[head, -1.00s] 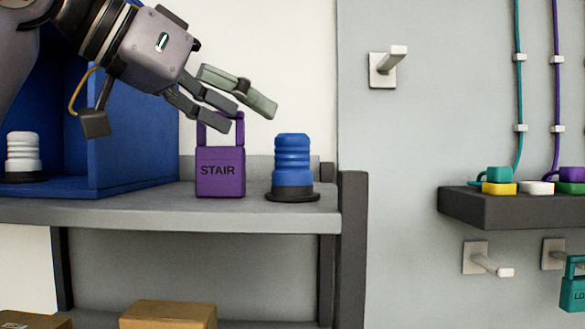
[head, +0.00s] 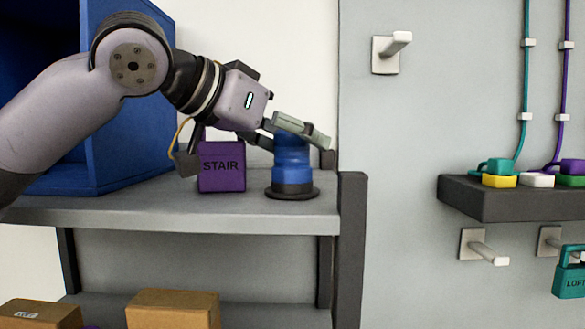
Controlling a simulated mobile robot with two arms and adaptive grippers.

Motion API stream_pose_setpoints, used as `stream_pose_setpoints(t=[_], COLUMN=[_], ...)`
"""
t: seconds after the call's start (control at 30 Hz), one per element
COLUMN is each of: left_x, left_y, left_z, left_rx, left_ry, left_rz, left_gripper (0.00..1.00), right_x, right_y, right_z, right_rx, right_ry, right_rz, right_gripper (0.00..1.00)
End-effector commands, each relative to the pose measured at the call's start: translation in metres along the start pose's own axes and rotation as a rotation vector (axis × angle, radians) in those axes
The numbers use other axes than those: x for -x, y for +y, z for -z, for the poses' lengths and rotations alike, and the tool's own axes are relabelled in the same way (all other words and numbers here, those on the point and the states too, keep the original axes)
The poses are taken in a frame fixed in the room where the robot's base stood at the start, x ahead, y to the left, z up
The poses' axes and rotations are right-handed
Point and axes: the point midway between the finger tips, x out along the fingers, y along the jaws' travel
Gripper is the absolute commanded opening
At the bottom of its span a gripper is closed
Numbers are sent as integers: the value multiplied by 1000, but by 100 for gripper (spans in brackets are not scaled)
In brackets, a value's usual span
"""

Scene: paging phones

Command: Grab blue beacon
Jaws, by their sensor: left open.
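The blue beacon (head: 292,168), a ribbed blue cylinder on a round black base, stands upright on the shelf (head: 150,213) near its right end. My left gripper (head: 292,136) is open at the beacon's upper part. One finger crosses in front of the beacon's top and hides it; the other finger is partly hidden at its left side. I cannot tell whether the fingers touch it. A purple padlock-shaped block marked STAIR (head: 221,168) stands just left of the beacon, its upper part hidden behind my gripper. My right gripper is not in view.
A blue open box (head: 135,140) stands on the shelf at left. A dark post (head: 350,240) rises at the shelf's right end. Cardboard boxes (head: 172,310) sit below. The wall at right bears pegs (head: 391,50), a dark ledge (head: 500,200) with colored plugs, and a teal padlock (head: 570,278).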

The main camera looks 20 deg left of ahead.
Motion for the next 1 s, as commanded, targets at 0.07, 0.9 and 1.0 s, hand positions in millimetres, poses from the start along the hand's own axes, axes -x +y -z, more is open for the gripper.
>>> stream_pose_setpoints(t=[0.07,0.9,1.0], left_x=[0,1,1], left_y=[0,0,0], left_z=[0,0,0], left_rx=[0,0,0], left_ry=[0,0,0], left_rz=[0,0,0], left_gripper=[64,8,1], right_x=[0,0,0], right_y=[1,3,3], right_z=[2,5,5], right_rx=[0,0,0], right_ry=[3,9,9], right_rz=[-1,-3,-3], right_gripper=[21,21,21])
